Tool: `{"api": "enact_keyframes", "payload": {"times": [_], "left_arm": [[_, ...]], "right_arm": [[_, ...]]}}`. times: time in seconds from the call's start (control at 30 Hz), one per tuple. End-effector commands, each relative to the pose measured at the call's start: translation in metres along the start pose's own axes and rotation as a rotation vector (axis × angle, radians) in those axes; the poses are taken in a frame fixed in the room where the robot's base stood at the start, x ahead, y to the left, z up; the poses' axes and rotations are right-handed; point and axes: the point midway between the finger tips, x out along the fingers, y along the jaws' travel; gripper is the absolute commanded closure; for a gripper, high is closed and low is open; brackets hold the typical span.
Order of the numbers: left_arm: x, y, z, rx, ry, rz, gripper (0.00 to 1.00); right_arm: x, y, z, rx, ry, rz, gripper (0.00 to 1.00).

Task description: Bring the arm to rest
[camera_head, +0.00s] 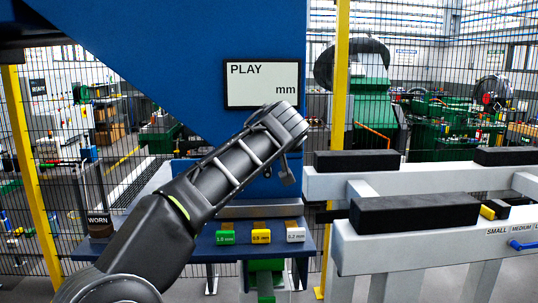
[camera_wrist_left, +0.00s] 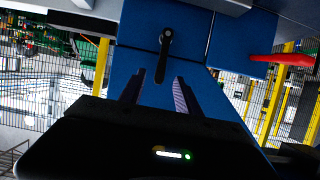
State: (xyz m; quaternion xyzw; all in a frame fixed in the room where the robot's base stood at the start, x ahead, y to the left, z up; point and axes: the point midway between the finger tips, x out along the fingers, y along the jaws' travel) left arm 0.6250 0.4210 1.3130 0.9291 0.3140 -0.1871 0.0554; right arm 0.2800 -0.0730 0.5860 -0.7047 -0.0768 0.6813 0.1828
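My left arm (camera_head: 220,175) comes in from the lower left in the head view and reaches up to the right, in front of the blue machine (camera_head: 180,40). Its wrist end is below the display. My right gripper is not in view.
A display (camera_head: 262,84) reads "PLAY mm". A blue shelf (camera_head: 225,251) carries green (camera_head: 225,237), yellow (camera_head: 261,236) and white (camera_head: 295,235) labelled blocks. A "WORN" box (camera_head: 99,223) is left. Grey rails (camera_head: 420,245) with black blocks (camera_head: 415,214) stand right. A red bar (camera_wrist_left: 283,60) shows in the wrist view.

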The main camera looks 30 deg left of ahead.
Motion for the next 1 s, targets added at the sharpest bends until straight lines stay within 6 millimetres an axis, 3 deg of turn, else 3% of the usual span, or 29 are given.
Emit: {"api": "enact_keyframes", "payload": {"times": [0.2,0.8,0.9,1.0], "left_arm": [[-0.019,0.001,0.001,0.001,0.000,0.001,0.61],[-0.019,0.001,-0.001,0.022,0.003,0.004,0.61],[-0.020,0.017,-0.008,0.076,0.037,0.067,0.61],[-0.018,0.057,0.005,0.152,0.050,0.192,0.61]], "right_arm": [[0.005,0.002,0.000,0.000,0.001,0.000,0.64],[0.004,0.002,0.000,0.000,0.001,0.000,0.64],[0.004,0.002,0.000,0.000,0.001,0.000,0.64],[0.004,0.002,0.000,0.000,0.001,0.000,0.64]]}}
